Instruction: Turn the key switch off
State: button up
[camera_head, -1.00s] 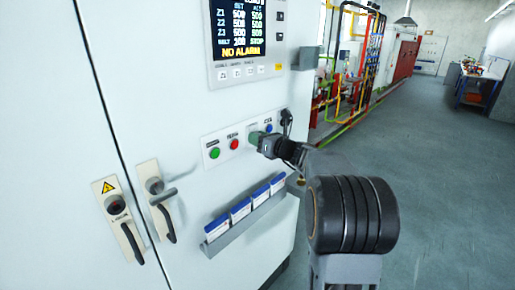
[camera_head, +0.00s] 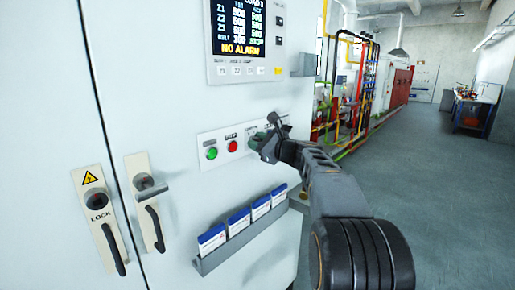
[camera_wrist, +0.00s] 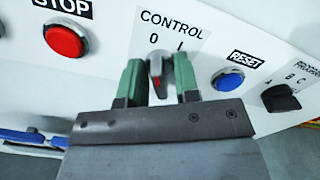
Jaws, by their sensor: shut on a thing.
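The CONTROL key switch (camera_wrist: 156,66) shows in the wrist view between my green fingers, with a red mark on its knob and 0 and I printed above. The red mark points up, nearer the 0 than the I. My gripper (camera_wrist: 158,78) is shut on the knob, one finger on each side. In the head view my gripper (camera_head: 262,143) is at the panel, right of the red button, and hides the switch.
A red STOP button (camera_wrist: 66,40) is left of the switch and a blue RESET button (camera_wrist: 228,80) is right. A black selector knob (camera_wrist: 281,97) is further right. Below the panel is a document rack (camera_head: 240,238); door handles (camera_head: 146,200) are at left.

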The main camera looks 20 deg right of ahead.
dwell(0.5)
jog(key=o, duration=0.6)
jog(key=shift+c, duration=0.2)
jog(key=b+v, duration=0.2)
jog(key=v, duration=1.1)
jog(key=shift+s, duration=0.4)
jog(key=shift+d+n, duration=0.1)
jog(key=shift+n, duration=0.2)
